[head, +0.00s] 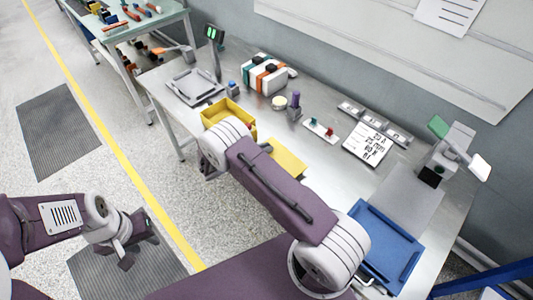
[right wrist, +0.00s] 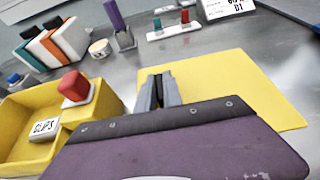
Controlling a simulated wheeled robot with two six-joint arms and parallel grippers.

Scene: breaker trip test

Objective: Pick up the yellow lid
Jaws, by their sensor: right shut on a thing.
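The yellow lid (head: 287,158) is a flat yellow plate at the middle of the steel bench, partly hidden by my right arm in the head view. In the right wrist view the lid (right wrist: 240,85) spreads to the right of my right gripper (right wrist: 158,90). The right gripper's fingers are shut on the lid's left edge. Whether the lid is clear of the bench I cannot tell.
A yellow bin (right wrist: 28,109) with a CLIPS label and a red-topped piece (right wrist: 75,88) stands left of the lid. Behind are a purple-topped post (head: 295,104) and red and green switches (head: 320,130). A blue tray (head: 382,245) lies right. A grey tray (head: 195,86) lies left.

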